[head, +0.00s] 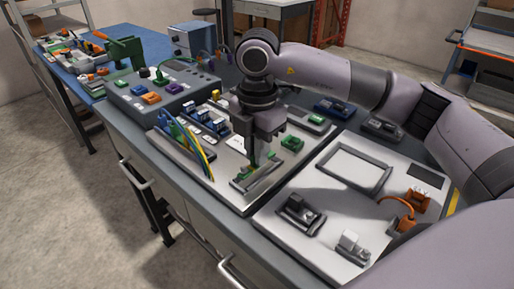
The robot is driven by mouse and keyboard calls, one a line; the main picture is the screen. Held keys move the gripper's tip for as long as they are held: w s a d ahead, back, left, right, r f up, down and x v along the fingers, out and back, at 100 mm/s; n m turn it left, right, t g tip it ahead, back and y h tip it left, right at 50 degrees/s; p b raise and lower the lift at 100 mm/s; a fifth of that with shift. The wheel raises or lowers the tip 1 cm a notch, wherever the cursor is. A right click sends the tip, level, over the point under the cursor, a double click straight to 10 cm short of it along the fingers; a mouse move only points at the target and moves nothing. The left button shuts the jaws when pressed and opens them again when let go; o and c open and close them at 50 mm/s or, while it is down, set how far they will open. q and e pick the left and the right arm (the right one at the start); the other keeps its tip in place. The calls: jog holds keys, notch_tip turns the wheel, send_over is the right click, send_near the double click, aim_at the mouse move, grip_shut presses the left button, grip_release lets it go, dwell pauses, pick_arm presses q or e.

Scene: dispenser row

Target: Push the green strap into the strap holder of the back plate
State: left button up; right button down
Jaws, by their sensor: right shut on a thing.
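My right gripper (251,160) points straight down over the light back plate (222,190) in the middle of the bench. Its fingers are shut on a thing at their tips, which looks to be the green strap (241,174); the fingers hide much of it. Green shows low beside the fingertips, at a grey slotted part (262,181) near the plate's front edge, perhaps the strap holder. I cannot tell whether strap and holder touch. My left gripper is out of view.
Blue, yellow and green cables (187,142) arch over the plate's left side. A grey button box (163,90) stands behind left. A green block (292,143) sits right of the gripper. A second white panel (330,222) with a raised grey frame (352,170) lies at right.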

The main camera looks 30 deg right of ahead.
jog(key=shift+f+b, duration=0.3)
dwell(0.4)
jog(key=shift+f+b, duration=0.3)
jog(key=shift+f, duration=0.1)
jog(key=shift+f, duration=0.1)
jog(key=shift+f, duration=0.2)
jog(key=c, duration=0.9)
grip_release()
jog(key=shift+o, duration=0.2)
